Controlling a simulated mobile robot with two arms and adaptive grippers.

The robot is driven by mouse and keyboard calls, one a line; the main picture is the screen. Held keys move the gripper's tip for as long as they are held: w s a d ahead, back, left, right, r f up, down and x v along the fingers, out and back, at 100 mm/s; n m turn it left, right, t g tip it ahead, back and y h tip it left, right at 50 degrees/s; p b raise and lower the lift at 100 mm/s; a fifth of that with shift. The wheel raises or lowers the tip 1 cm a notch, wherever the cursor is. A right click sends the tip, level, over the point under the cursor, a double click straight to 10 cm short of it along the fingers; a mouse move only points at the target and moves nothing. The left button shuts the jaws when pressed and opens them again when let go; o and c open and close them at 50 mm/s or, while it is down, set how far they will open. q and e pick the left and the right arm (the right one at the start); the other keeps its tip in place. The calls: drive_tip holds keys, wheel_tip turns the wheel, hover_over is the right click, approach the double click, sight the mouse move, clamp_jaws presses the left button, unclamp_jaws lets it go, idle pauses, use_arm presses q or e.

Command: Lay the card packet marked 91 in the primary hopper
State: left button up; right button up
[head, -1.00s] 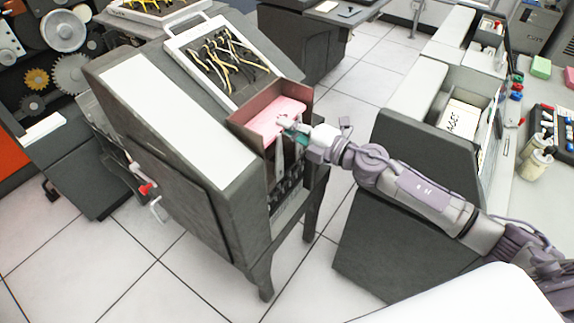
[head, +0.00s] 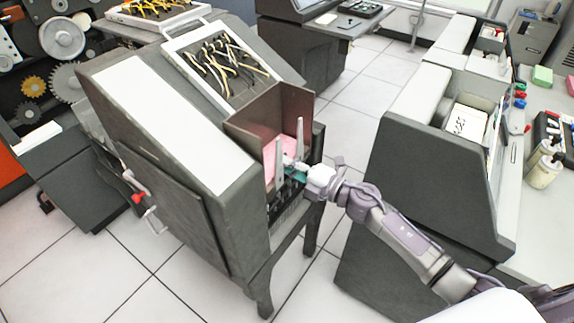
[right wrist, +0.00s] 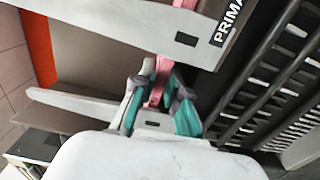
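The pink card packet (head: 288,147) is down between the brown walls of the hopper (head: 256,140) on the grey machine. Upright grey prongs at the front partly hide it; no number is readable on it. My right gripper (head: 299,168) is at the hopper's open front. In the right wrist view, the teal fingers of my right gripper (right wrist: 160,90) are closed on the pink packet (right wrist: 158,78). A pale prong there carries a label beginning "PRIMA" (right wrist: 229,20). I cannot tell whether the packet touches the hopper floor. My left gripper is not in view.
A tray of cables (head: 222,68) lies on the machine's sloped top behind the hopper. A grey cabinet with a white card stack (head: 466,122) stands at the right. Tiled floor (head: 345,120) lies between them. Dark slotted racks (right wrist: 265,85) show beside my gripper.

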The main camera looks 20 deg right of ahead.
drive_tip(key=o, duration=0.3)
drive_tip(key=shift+w+a, duration=0.1)
drive_tip(key=shift+w, duration=0.05)
